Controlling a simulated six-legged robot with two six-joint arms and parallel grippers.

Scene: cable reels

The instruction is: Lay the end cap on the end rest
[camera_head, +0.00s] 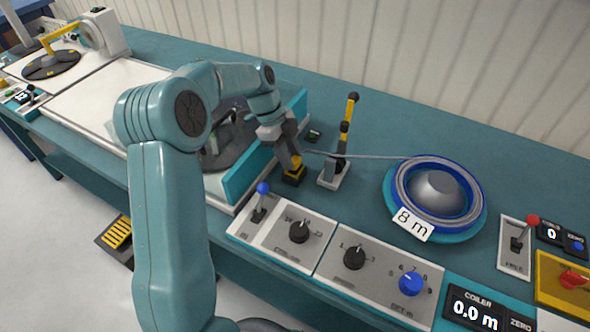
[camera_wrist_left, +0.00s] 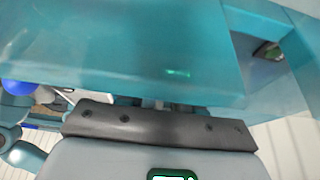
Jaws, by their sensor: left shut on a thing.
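My left gripper (camera_head: 290,158) reaches down over the bench between the teal-walled coiler and the cable guide. It is shut on the end cap at the end of the grey cable (camera_head: 375,157). The fingers hide most of the cap. The end rest, a small black and yellow block (camera_head: 293,178), appears directly below the fingertips; I cannot tell whether the cap touches it. In the left wrist view a teal surface fills most of the picture, and neither cap nor rest can be made out. My right gripper is not in view.
The cable runs past the upright guide with a yellow and black lever (camera_head: 347,125) to the blue reel (camera_head: 436,190) tagged 8 m. Control panels with knobs (camera_head: 354,258) and a blue-tipped lever (camera_head: 261,200) line the front edge. The bench behind the guide is clear.

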